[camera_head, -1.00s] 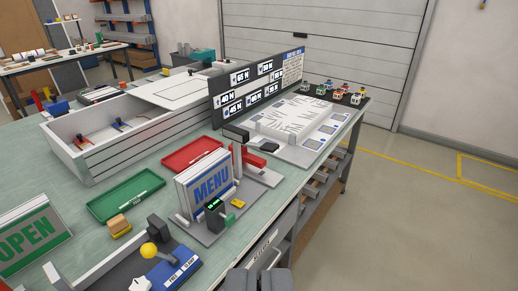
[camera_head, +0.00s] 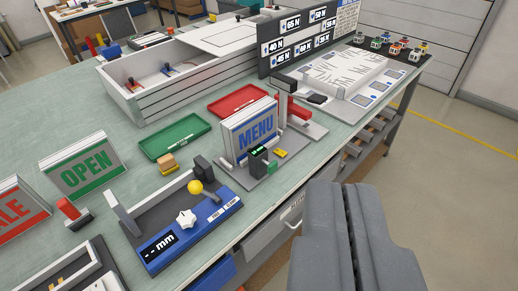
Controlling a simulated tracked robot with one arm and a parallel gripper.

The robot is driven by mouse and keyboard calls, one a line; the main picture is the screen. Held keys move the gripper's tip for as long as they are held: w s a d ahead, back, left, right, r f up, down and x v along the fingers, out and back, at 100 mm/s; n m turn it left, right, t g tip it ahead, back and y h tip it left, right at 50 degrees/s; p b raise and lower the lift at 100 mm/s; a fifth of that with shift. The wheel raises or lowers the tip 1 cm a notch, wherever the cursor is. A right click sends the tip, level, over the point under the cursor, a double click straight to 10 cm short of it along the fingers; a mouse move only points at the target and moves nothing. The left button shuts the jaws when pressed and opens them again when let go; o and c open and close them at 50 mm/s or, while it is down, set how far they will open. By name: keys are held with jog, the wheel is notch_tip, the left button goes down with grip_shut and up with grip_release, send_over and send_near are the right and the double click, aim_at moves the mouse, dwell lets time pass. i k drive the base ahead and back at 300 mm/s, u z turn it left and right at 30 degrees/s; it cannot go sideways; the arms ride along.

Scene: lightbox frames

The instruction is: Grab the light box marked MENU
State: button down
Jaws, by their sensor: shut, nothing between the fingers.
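The light box marked MENU (camera_head: 250,131) is a white panel with blue letters. It stands upright in a grey fixture (camera_head: 262,170) on the green workbench, near its front edge. A small black device with a green display stands in front of its lower right part and hides a little of it. My gripper (camera_head: 345,190) is at the lower right, shut and empty. In the picture it lies below and to the right of the MENU box, over the bench's front side and floor, apart from the box.
An OPEN light box (camera_head: 84,167) and a SALE box (camera_head: 18,212) stand at the left. A blue measuring device (camera_head: 190,240) with a yellow knob is left of the fixture. Green (camera_head: 185,138) and red (camera_head: 238,101) trays lie behind. The floor at right is clear.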

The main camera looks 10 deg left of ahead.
aim_at(254, 125)
jog(key=z, duration=0.05)
jog(key=i, duration=1.05)
jog(key=z, duration=0.4)
